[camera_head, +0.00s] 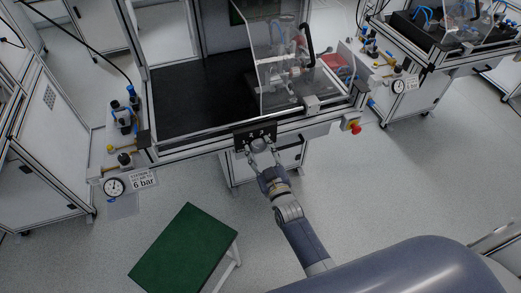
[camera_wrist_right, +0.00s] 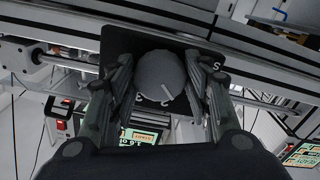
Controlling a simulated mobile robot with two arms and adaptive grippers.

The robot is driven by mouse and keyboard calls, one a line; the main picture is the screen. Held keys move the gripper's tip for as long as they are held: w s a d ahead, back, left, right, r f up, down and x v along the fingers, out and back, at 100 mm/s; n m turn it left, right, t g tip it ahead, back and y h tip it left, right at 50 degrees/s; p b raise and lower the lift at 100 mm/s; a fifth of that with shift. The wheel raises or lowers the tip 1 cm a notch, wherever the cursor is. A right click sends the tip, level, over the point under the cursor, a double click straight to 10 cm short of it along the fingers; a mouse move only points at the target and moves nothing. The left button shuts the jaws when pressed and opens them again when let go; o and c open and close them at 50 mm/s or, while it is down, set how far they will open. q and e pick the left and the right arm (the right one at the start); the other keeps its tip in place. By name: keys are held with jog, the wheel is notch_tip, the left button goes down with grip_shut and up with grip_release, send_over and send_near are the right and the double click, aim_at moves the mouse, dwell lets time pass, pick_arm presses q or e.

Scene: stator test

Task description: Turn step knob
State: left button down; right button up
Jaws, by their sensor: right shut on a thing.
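The step knob (camera_wrist_right: 160,76) is a round grey knob with a white pointer line, on a small black panel (camera_head: 243,137) at the front edge of the test bench. The panel also shows in the wrist view (camera_wrist_right: 117,40), with a few white marks around the knob. My right gripper (camera_head: 259,148) reaches up to the panel. In the wrist view its two fingers (camera_wrist_right: 160,85) stand on either side of the knob and are shut on it. The pointer line slants toward the lower right. Parts of the marks are hidden by the fingers. My left gripper is not in view.
A clear guard (camera_head: 283,70) covers a fixture on the bench, right of a dark work surface (camera_head: 200,95). A red and yellow emergency button (camera_head: 354,127) sits right of the panel. A green-topped stool (camera_head: 183,250) stands on the floor at lower left. Floor right of my arm is clear.

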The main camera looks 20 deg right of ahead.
jog(key=shift+m, duration=2.1)
jog(key=o, duration=1.1)
jog(key=shift+c, duration=0.2)
jog(key=s, duration=1.2)
jog(key=shift+d, duration=0.2)
